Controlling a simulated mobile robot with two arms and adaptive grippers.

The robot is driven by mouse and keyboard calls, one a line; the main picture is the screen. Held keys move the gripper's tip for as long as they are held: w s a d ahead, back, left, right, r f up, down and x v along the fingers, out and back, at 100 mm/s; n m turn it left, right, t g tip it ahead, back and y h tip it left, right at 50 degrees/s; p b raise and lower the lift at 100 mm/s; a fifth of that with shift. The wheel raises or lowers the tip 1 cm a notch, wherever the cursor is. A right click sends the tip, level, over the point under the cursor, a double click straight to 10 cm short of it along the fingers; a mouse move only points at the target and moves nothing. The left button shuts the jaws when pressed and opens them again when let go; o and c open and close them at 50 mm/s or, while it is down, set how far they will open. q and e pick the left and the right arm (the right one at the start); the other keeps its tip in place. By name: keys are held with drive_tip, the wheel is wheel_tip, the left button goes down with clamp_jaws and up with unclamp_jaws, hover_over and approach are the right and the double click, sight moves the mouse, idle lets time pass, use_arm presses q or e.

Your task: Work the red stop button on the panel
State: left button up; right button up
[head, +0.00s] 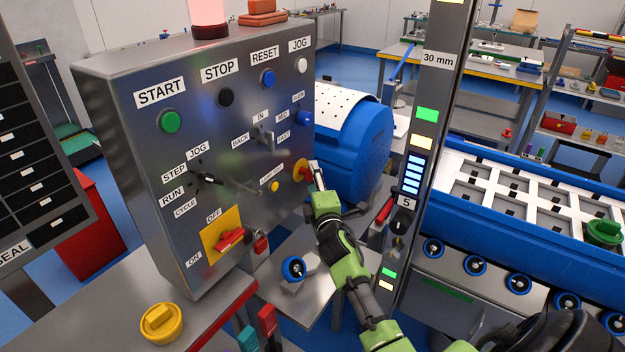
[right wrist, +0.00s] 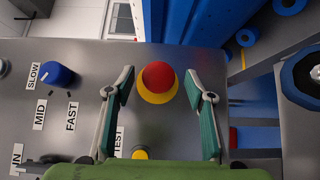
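The red stop button (head: 305,172) is a red mushroom head on a yellow round base. It sits at the lower right edge of the grey metal panel (head: 130,110). My right gripper (head: 316,175) is at the button, partly covering it in the head view. In the right wrist view my right gripper (right wrist: 158,88) is open, with one finger on each side of the red button (right wrist: 158,76). Gaps show between the button and both fingers, and nothing is held. How far the tips are from the panel face is unclear. My left gripper is not in view.
A yellow lamp-test button (head: 274,187), a blue speed knob (head: 304,118) and a lever (head: 266,140) are nearby on the panel. A blue drum (head: 365,150) stands just right of the button. A pillar with lights (head: 425,130) stands further right.

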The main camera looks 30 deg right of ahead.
drive_tip(key=v, duration=1.2)
drive_tip(key=shift+d, duration=0.1)
idle(0.4)
